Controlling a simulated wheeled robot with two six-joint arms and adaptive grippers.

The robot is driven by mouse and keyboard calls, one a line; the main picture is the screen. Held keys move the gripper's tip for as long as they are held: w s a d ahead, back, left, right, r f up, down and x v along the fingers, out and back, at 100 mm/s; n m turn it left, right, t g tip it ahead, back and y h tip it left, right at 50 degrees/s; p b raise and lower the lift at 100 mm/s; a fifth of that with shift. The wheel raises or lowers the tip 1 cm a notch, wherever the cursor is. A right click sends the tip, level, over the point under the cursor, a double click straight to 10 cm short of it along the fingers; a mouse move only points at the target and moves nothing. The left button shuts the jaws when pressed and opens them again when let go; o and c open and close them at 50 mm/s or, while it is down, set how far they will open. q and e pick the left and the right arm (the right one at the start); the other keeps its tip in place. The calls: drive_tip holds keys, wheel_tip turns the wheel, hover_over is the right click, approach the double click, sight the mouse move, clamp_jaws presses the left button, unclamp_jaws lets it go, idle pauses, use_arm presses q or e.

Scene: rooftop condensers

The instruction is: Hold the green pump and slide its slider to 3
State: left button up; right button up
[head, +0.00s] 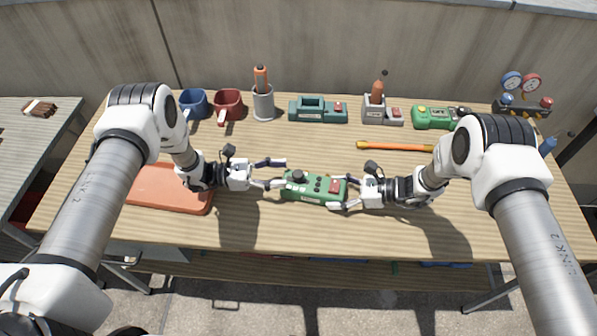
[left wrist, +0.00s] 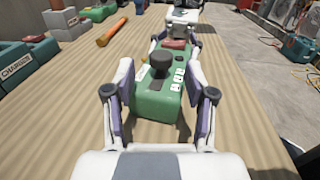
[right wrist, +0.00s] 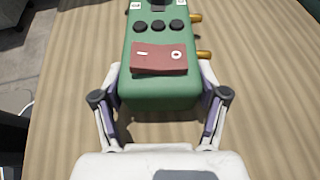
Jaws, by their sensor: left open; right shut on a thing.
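The green pump (head: 313,187) lies on the table's front middle. It has a red rocker switch (right wrist: 159,57), a row of black buttons and a black knob (left wrist: 161,64), perhaps the slider's, beside white labels too small to read. My right gripper (head: 340,192) is shut on the pump's switch end; in the right wrist view its fingers (right wrist: 159,112) flank that end. My left gripper (head: 277,173) is open at the knob end; in the left wrist view its fingers (left wrist: 158,85) stand apart on either side of the pump. The slider's setting cannot be read.
An orange-red tray (head: 170,190) lies at the left. An orange rod (head: 395,146) lies behind my right gripper.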

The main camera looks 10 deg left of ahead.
sight(298, 173)
use_arm(q)
drive_tip(key=x, duration=0.5)
drive_tip(key=shift+d, duration=0.2)
clamp_jaws()
drive_tip(key=shift+s+x, duration=0.2)
drive_tip(key=shift+x, duration=0.85)
unclamp_jaws()
drive_tip(key=v, duration=1.2)
